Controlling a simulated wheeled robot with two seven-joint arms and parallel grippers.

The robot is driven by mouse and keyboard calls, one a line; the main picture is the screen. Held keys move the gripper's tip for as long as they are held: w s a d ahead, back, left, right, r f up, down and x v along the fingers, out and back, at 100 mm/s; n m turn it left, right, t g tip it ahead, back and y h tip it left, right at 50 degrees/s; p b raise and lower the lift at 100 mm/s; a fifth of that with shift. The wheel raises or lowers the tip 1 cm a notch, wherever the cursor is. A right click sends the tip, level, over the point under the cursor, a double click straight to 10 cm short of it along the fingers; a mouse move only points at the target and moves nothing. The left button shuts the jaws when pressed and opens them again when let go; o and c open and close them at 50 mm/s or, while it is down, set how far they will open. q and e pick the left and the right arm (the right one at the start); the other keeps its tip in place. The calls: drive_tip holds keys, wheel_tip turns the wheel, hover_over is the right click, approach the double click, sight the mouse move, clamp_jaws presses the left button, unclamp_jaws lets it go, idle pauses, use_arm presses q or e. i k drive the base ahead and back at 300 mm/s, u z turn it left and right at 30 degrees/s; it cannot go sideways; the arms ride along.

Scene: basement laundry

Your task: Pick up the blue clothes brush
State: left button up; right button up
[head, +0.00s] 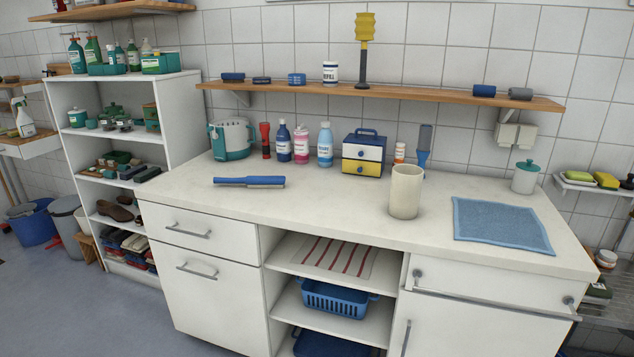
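A blue clothes brush (249,182) with a long handle lies flat on the pale worktop (330,205), left of its middle. Its handle points left and its wider, darker head points right. Nothing touches it or covers it. Neither of my grippers shows in the head view.
Behind the brush stand a teal-and-white container (231,139), a red torch (265,140), several bottles (301,145) and a small drawer box (362,154). A beige cylinder (405,191) stands to the right, near a blue cloth (502,226). A wooden shelf (400,93) hangs above. The worktop before the brush is clear.

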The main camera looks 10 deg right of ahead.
sight(252, 181)
drive_tip(key=u, duration=0.35)
drive_tip(key=i, duration=0.95)
drive_tip(key=z, duration=0.85)
drive_tip(key=i, duration=0.85)
drive_tip(key=u, duration=0.6)
drive_tip(key=k, duration=0.5)
drive_tip(key=u, duration=2.2)
drive_tip(key=i, duration=0.65)
drive_tip(key=z, duration=0.05)
